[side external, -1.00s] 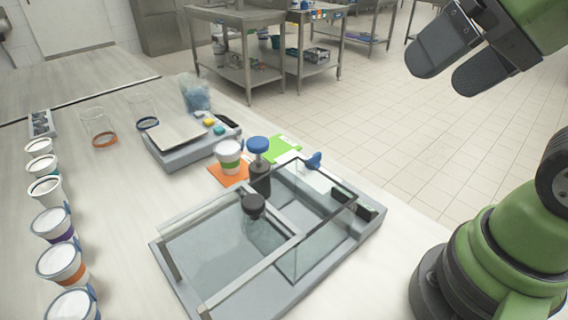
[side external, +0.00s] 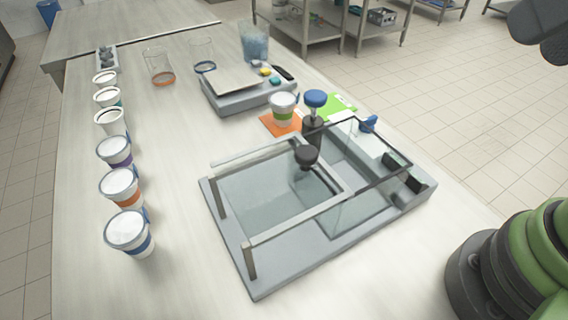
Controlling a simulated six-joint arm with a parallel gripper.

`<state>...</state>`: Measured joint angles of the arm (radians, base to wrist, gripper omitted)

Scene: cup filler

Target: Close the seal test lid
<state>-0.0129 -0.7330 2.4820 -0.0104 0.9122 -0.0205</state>
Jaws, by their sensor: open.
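The seal test unit (side external: 262,283) is a grey base with a clear tank and a metal frame on posts. A clear, dark-edged lid panel (side external: 375,200) stands raised at its right side, near two dark blocks (side external: 396,161). A small blue piece (side external: 368,123) is at the unit's back corner. A black knob (side external: 306,155) stands over the tank. My gripper (side external: 541,29) is at the top right corner, cut off by the edge, its dark fingers apart and empty. It is well away from the lid.
A blue-topped post (side external: 315,100) and a lidded cup (side external: 282,108) on an orange card (side external: 268,124) stand behind the unit. A scale (side external: 243,103) is farther back. Several cups (side external: 130,232) line the left. The table front is clear.

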